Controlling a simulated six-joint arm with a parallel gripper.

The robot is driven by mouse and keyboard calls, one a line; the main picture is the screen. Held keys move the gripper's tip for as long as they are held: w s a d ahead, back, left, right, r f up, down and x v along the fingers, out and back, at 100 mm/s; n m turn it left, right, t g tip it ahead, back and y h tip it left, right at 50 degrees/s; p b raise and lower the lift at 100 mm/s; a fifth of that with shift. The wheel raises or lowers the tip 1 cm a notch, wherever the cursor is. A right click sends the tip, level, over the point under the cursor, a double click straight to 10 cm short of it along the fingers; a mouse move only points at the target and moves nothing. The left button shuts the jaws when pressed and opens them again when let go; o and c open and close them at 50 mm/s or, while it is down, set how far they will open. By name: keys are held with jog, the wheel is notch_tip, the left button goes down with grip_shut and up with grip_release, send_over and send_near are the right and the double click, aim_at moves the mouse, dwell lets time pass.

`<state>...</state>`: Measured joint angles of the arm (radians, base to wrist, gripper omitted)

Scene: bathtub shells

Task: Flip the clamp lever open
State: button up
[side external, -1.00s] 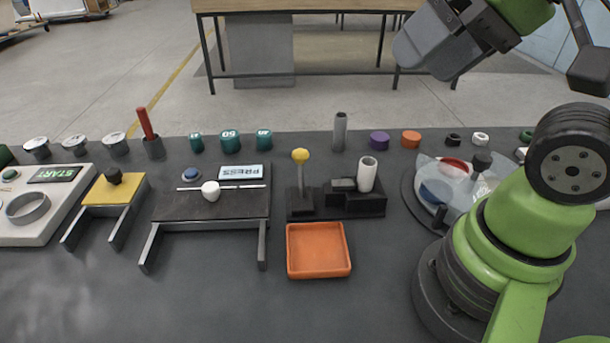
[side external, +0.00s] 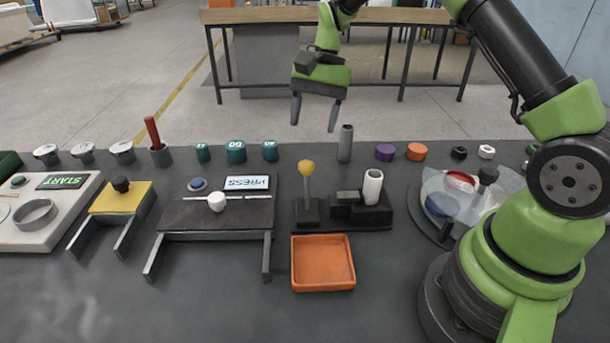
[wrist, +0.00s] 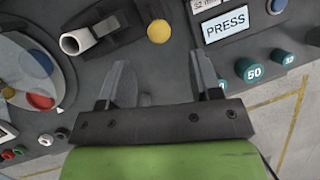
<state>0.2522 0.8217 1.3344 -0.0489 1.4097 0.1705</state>
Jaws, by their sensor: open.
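The clamp lever (side external: 308,184) is a grey upright rod with a yellow ball on top, standing on the left part of a black clamp base (side external: 340,222). A white tube (side external: 373,187) stands upright in the base at its right. My gripper (side external: 313,122) is open and empty, pointing down above and apart from the lever. In the wrist view the yellow ball (wrist: 159,31) shows ahead of the open fingers (wrist: 160,62). The white tube (wrist: 75,42) shows to its left there.
An orange tray (side external: 323,285) sits in front of the clamp. A dark raised platform (side external: 215,225) with a PRESS sign stands at left. A grey post (side external: 345,143) stands behind the clamp. A round turntable (side external: 450,200) is at right. Teal knobs (side external: 236,151) line the back.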

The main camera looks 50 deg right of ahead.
aim_at(305, 175)
jog(key=x, duration=1.1)
jog(key=shift+d+f, duration=0.25)
jog(key=shift+f, duration=0.2)
jog(key=shift+c, duration=0.2)
grip_shut()
